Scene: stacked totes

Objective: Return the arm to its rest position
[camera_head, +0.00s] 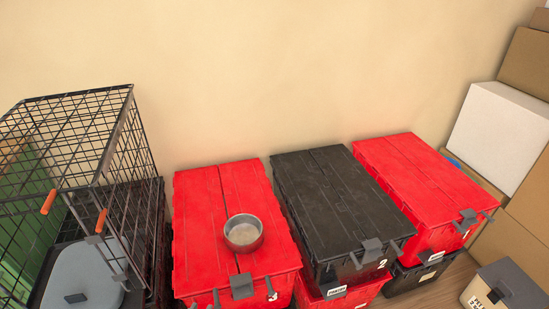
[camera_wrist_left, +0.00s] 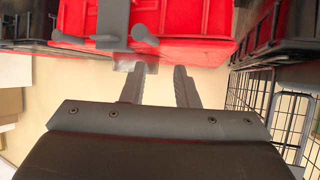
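My left gripper (camera_wrist_left: 162,68) shows in the left wrist view, its two fingers apart with nothing between them. A red tote (camera_wrist_left: 190,18) with grey latches lies beyond the fingertips at the top of that view. I cannot tell whether they touch. In the head view I make out neither gripper. There, the red tote marked 3 (camera_head: 200,215) carries a metal bowl (camera_head: 243,233) on its lid. The black tote marked 2 (camera_head: 335,195) and the red tote marked 1 (camera_head: 415,180) stand to its right. My right arm is not seen.
A black wire cage (camera_head: 125,150) stands at the left, with a grey lidded item (camera_head: 82,278) by its front. Cardboard boxes and a white box (camera_head: 500,130) are stacked at the right. A lidded bin (camera_head: 510,285) stands at front right. A plain wall rises behind.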

